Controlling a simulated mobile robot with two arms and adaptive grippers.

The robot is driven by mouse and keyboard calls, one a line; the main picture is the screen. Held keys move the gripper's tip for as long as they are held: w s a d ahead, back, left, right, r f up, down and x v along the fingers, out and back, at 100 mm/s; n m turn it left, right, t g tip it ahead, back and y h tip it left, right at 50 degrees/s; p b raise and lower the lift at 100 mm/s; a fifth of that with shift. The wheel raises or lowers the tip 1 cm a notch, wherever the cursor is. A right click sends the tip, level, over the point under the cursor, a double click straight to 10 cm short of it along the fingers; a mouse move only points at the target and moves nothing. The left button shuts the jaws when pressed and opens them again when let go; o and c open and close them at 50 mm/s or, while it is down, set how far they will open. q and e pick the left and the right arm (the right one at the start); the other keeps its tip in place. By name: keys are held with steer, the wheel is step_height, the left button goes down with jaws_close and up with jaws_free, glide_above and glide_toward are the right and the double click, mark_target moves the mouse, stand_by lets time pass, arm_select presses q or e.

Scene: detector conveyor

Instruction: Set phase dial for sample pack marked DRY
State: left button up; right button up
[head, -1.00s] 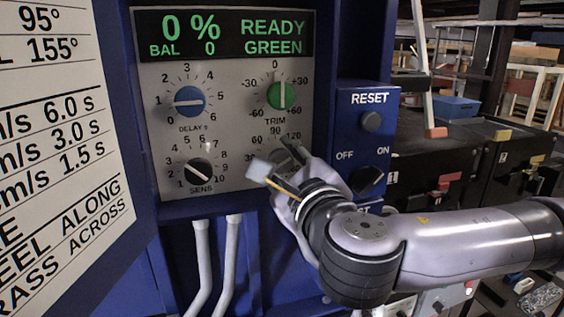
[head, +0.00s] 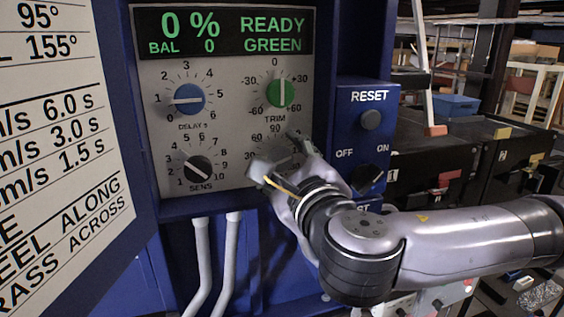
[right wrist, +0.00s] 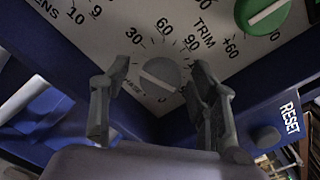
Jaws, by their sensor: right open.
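The grey phase dial (right wrist: 160,74) sits at the lower right of the control panel (head: 232,130), among marks including 30, 60 and 90. It has a faint light line across its face. In the head view my right gripper (head: 279,158) mostly covers this dial. In the right wrist view the gripper (right wrist: 157,72) is open, with one finger on each side of the dial; I cannot tell whether they touch it. My left gripper and a sample pack marked DRY are not in view.
Close by are the green trim dial (head: 281,94), blue delay dial (head: 189,99) and black sens dial (head: 197,169). The display (head: 222,32) reads READY GREEN. A reset button (head: 371,119) and OFF/ON switch (head: 367,180) stand right of the panel. A printed chart (head: 60,150) is at left.

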steer(key=shift+s, duration=0.1)
steer(key=v, duration=0.7)
